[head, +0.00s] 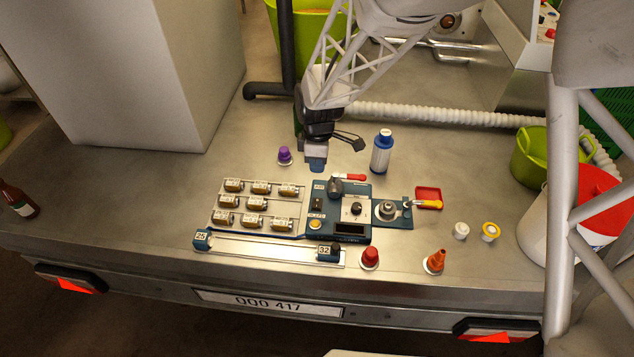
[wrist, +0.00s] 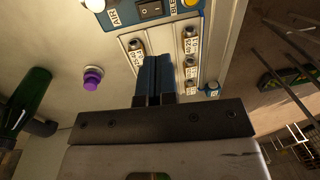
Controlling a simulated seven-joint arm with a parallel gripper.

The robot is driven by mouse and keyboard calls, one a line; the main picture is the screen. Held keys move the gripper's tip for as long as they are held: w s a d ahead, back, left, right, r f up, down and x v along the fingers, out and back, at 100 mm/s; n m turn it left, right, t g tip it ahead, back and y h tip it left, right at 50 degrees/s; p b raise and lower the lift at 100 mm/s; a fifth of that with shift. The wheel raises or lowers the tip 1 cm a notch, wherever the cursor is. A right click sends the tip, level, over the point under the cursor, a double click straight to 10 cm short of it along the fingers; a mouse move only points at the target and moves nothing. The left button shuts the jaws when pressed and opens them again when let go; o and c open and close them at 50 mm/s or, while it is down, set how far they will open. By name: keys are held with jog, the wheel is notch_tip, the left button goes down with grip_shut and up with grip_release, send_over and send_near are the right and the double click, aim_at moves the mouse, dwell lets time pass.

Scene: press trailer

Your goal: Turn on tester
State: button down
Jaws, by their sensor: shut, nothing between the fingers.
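The tester is a blue box (head: 352,228) on the metal deck, with a black knob, a small dark display and a yellow button (head: 315,224). A black rocker switch (head: 317,203) sits on its left part. In the wrist view the switch (wrist: 150,9) is at the top edge, between labels that read AIR and BLEED. Its setting is too small to tell. My gripper (head: 317,168) is above the deck behind the tester, apart from it. Its blue fingers (wrist: 157,62) are together and empty, and they cover part of the cartridge rack in the wrist view.
A rack (head: 238,210) of several labelled cartridges adjoins the tester's left side. A purple-capped piece (head: 284,155) and a blue-white bottle (head: 381,153) stand near my gripper. Red (head: 369,257) and orange (head: 435,261) nozzles stand in front.

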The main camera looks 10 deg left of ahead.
aim_at(317, 203)
jog(key=f, duration=0.4)
jog(key=s+f, duration=0.1)
jog(key=f, duration=0.8)
jog(key=shift+s+f, duration=0.3)
jog(key=shift+f, duration=0.05)
jog(key=shift+s+f, duration=0.15)
jog(key=shift+f, duration=0.2)
jog(key=shift+w+r, duration=0.25)
jog(key=shift+w, duration=0.6)
jog(key=shift+r, duration=0.2)
